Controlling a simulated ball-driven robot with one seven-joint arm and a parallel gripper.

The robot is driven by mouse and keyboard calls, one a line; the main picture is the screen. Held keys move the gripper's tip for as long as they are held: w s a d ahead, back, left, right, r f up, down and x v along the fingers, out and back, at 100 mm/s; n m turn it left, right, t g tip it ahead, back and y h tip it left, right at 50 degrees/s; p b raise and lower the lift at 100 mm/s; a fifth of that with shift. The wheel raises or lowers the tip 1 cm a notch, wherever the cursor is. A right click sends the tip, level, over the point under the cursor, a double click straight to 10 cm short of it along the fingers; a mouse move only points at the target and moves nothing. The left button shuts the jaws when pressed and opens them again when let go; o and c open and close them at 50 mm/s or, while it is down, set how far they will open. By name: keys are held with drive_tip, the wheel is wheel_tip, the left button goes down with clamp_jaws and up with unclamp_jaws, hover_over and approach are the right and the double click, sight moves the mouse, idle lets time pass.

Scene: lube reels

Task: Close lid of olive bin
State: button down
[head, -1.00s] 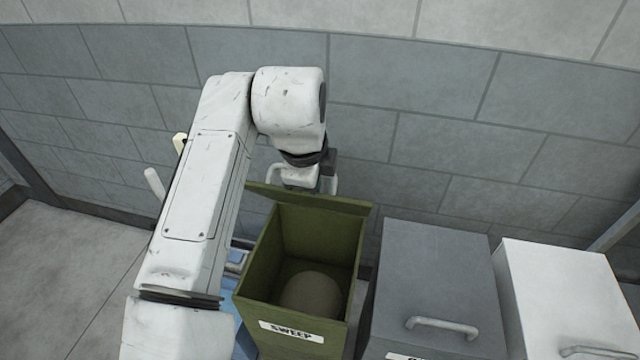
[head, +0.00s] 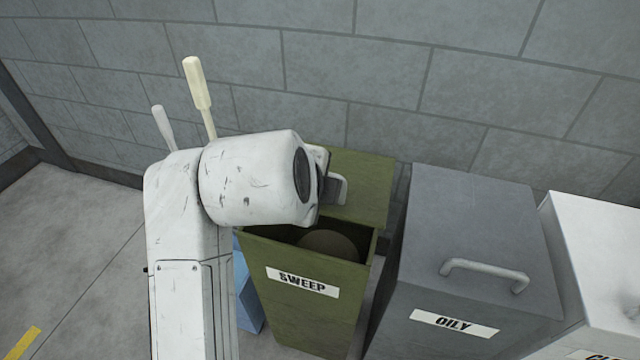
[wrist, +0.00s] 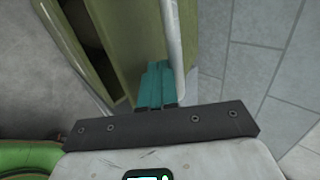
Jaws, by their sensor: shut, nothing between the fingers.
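The olive bin (head: 310,305), labelled SWEEP, stands left of the grey bin in the head view. Its lid (head: 365,190) is a tilted panel over the back of the mouth. The front of the mouth is open, and a rounded object (head: 330,243) shows inside. My gripper is at the lid, its fingertips hidden in the head view. In the wrist view my gripper (wrist: 157,72) has its teal fingers together and empty, against or close to the olive lid (wrist: 130,40). They are beside the pale handle (wrist: 174,45); contact is unclear.
A grey bin (head: 470,235) labelled OILY stands close on the right with its lid shut, then a white bin (head: 600,250). A blue container (head: 248,290) is left of the olive bin. Two pale long handles (head: 197,85) rise behind my arm. A block wall closes off the back.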

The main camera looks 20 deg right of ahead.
drive_tip(key=t+h+b, duration=0.2)
drive_tip(key=b, duration=1)
hover_over(313, 254)
drive_tip(key=f, duration=0.8)
drive_tip(key=shift+w+d+f, duration=0.1)
drive_tip(key=shift+w, duration=0.2)
drive_tip(key=f+b, duration=0.1)
drive_tip(key=b, duration=0.2)
drive_tip(key=f+t+b, duration=0.1)
drive_tip(key=f+b, duration=0.1)
drive_tip(key=b, duration=0.1)
drive_tip(key=shift+s+a+f+t+h, duration=0.2)
drive_tip(key=shift+t+h, duration=0.1)
drive_tip(key=shift+f, duration=0.2)
